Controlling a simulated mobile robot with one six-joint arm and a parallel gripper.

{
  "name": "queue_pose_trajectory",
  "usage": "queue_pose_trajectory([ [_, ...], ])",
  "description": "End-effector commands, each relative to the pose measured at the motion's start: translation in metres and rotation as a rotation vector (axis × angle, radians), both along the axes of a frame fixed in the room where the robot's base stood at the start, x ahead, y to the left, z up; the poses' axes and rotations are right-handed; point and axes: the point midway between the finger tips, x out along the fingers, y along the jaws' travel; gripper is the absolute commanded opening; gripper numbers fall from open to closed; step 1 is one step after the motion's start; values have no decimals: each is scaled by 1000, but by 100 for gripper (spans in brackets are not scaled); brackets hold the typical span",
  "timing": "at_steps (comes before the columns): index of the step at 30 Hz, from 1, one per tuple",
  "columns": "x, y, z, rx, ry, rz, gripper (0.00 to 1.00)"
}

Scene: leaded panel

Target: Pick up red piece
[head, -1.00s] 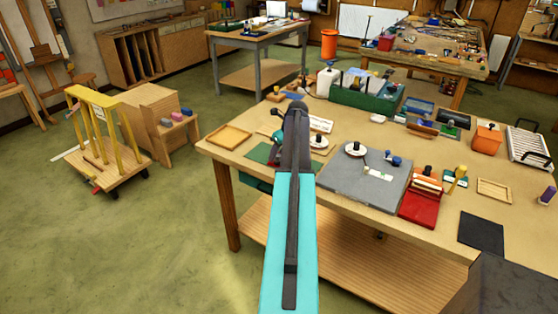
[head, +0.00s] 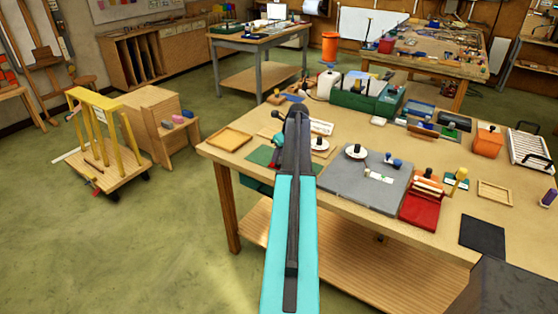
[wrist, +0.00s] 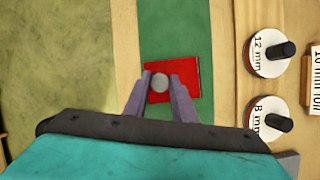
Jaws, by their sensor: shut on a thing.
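The red piece (wrist: 187,70) is a flat red square with a round grey knob (wrist: 159,83) on it, seen in the wrist view. It shows over a green mat (wrist: 175,25); I cannot tell whether it touches the mat. My gripper (wrist: 160,87) has its two fingers closed on the knob from either side. In the head view the green mat (head: 261,155) is at the workbench's front left, and my arm hides most of the gripper and the piece.
Two white discs with black knobs, marked 12 mm (wrist: 262,62) and 8 mm (wrist: 262,115), sit right of the mat. A wooden tray (head: 229,139) is to the left.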

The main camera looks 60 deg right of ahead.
Motion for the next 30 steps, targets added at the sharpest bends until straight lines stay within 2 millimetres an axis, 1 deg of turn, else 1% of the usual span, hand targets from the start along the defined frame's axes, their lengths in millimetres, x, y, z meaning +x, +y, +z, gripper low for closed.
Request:
queue_pose_trajectory([
  [8, 1, 0, 7, -1, -1, 0, 4],
  [19, 1, 0, 35, -2, -1, 1, 4],
  [30, -28, 30, 37, -1, -1, 0, 4],
])
